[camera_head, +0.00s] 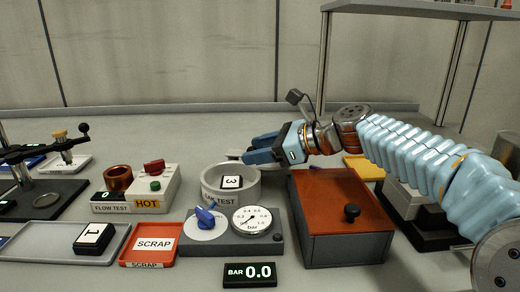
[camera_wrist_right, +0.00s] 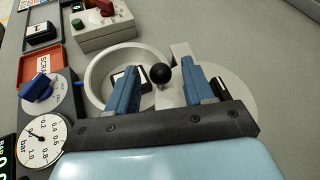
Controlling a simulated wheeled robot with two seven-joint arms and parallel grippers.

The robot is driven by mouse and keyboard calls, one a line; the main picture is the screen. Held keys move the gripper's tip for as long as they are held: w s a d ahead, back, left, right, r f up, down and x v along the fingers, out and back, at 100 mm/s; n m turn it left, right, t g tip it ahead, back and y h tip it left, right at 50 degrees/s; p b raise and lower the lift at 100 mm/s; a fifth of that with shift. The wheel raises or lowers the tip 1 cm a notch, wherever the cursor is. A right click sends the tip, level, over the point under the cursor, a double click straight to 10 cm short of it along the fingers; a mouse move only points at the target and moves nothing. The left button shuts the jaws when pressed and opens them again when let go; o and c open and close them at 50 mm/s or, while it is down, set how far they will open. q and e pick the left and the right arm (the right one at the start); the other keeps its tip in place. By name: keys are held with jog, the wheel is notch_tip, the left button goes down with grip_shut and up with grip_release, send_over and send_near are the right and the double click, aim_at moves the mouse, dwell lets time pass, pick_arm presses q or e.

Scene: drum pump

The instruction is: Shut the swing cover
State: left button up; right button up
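A pale flat plate (camera_wrist_right: 239,88), which looks like the swing cover, lies to the right of the pot (camera_wrist_right: 92,84) in the wrist view, leaving the pot's mouth uncovered. A black ball knob (camera_wrist_right: 161,73) shows beside the pot's rim. My right gripper (camera_head: 247,150) is open at the pot's far side; in the wrist view the knob appears between its fingers, contact unclear. In the head view the gripper hides most of the cover. My left gripper is out of view.
A gauge box with blue knob (camera_head: 207,216) and dial (camera_head: 252,220) stands in front of the pot. A rust-topped box (camera_head: 335,195) with black knob is close right. The flow test unit (camera_head: 150,190) and scrap tray (camera_head: 148,258) are left.

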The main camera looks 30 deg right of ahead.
jog(key=v, duration=1.3)
jog(key=shift+s+d+r, duration=0.1)
jog(key=shift+s+d, duration=0.05)
jog(key=shift+s, duration=0.2)
